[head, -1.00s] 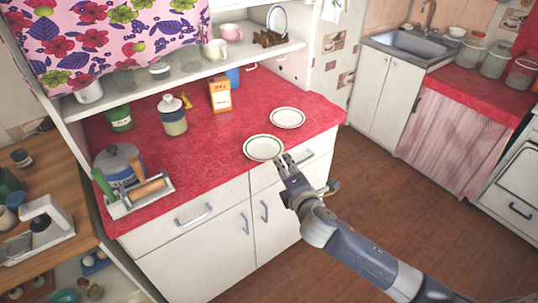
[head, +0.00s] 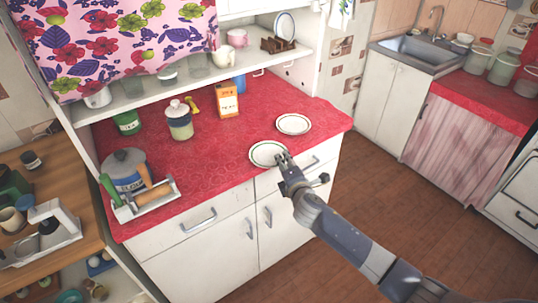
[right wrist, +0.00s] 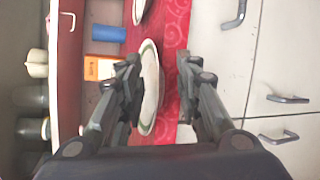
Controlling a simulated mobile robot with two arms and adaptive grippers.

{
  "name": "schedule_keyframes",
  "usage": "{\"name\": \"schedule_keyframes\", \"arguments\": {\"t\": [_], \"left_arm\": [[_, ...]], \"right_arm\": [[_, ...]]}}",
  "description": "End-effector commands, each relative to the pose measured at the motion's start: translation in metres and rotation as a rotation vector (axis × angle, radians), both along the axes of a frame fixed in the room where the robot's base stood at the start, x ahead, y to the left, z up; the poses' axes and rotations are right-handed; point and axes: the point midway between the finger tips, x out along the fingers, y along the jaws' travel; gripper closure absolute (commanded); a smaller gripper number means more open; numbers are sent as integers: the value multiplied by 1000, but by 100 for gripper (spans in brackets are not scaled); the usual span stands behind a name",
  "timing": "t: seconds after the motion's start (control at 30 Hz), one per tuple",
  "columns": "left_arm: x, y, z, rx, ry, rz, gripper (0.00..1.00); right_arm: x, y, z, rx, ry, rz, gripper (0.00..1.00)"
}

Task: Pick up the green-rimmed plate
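The green-rimmed plate (head: 267,154) lies flat near the front edge of the red counter (head: 225,160). My right gripper (head: 283,157) is at its right front rim. In the right wrist view the fingers of the right gripper (right wrist: 158,62) are open, and the plate (right wrist: 151,95) shows between them, nearer the left finger. I cannot tell whether a finger touches it. My left gripper is not in view.
A second plate (head: 293,124) lies just behind, to the right. An orange box (head: 227,100), a jar (head: 179,121) and a tray (head: 145,206) with a rolling pin stand farther left. The counter left of the green-rimmed plate is clear.

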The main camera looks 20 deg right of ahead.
Motion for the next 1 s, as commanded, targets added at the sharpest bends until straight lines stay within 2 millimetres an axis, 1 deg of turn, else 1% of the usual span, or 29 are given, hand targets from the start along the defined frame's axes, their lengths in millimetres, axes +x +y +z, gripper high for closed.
{"name": "schedule_keyframes", "arguments": {"t": [0.03, 0.17, 0.47, 0.57, 0.6, 0.63, 1.0], "left_arm": [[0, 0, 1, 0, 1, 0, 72], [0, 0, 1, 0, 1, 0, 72], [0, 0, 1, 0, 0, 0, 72], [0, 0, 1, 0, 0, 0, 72], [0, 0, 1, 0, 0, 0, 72], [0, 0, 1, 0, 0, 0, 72], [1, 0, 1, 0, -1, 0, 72]], "right_arm": [[6, 0, 0, 0, -1, -2, 68], [14, -1, -3, 0, -1, -1, 68], [16, -1, -4, 0, -1, 0, 68], [16, -1, -4, 0, -1, 0, 89], [16, -1, -4, 0, -1, 0, 98], [16, -1, -4, 0, -1, 0, 100], [15, -1, -4, -1, -1, 1, 100]]}}
